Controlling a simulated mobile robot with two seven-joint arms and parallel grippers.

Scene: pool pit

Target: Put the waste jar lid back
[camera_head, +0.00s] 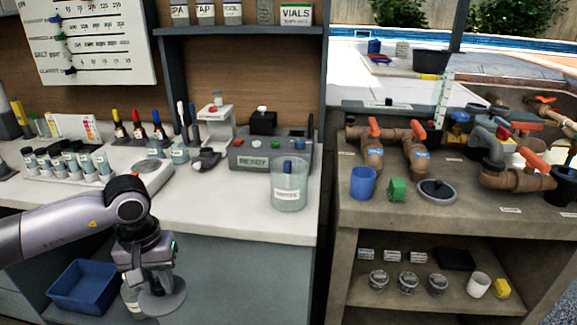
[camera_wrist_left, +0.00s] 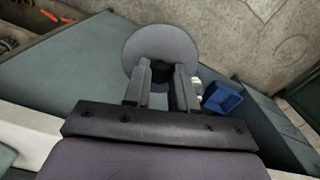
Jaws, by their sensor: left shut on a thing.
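The waste jar (camera_head: 289,192) is a clear, labelled jar near the front right corner of the white counter. Its top has no lid on it, and something blue shows at its mouth. My left gripper (camera_head: 155,274) is shut on a round grey lid (camera_head: 165,299), in front of and below the counter's front edge, to the left of the jar. In the left wrist view the lid (camera_wrist_left: 160,45) is a flat disc, with its dark knob between the fingertips (camera_wrist_left: 162,76). My right gripper is not in view.
The white counter (camera_head: 225,213) is bare left of the jar. A blue bin (camera_head: 84,287) sits low at left.

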